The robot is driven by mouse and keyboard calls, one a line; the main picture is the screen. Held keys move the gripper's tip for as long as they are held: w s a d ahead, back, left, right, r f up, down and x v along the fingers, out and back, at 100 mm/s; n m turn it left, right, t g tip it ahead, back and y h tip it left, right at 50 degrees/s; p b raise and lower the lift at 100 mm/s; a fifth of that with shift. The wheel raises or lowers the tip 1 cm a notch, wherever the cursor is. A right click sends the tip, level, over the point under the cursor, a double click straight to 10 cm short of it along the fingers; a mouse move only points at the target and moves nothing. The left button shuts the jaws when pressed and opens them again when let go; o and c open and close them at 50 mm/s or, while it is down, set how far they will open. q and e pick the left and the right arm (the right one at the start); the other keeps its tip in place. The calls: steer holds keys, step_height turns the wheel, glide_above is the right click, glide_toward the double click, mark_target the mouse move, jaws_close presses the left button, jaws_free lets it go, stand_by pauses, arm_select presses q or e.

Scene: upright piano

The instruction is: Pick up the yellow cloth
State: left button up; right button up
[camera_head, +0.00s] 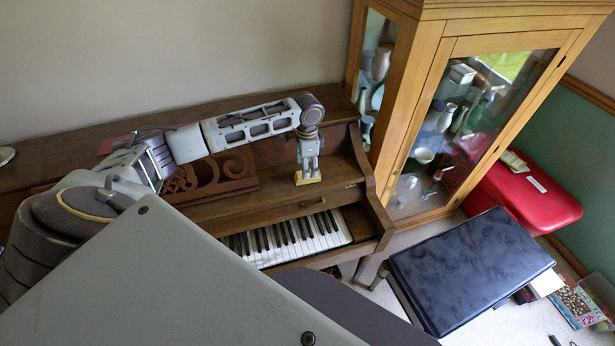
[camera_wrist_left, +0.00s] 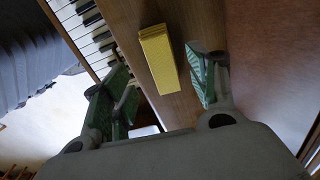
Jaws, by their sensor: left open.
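The yellow cloth (camera_wrist_left: 158,60) is a small folded block on the brown wood of the piano, beside the keys in the left wrist view. In the head view the cloth (camera_head: 307,178) shows as a yellow strip just below my left gripper (camera_head: 308,167). In the left wrist view my left gripper (camera_wrist_left: 160,95) is open, with its green-lined fingers apart. The cloth lies ahead of the gap between the fingers, nearer the right finger. My right gripper is in neither view.
The piano keys (camera_head: 285,239) lie below the cloth's ledge. A wooden glass-fronted cabinet (camera_head: 429,50) stands right of the piano. A dark-topped bench (camera_head: 470,265) and a red box (camera_head: 527,197) are at the right. Pale floor shows between piano and bench.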

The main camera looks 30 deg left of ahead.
arm_select(q)
steer(key=shift+a+f+p, duration=0.15)
steer(key=shift+f+p, duration=0.15)
steer(key=shift+f, duration=2.2)
steer(key=c, duration=1.1)
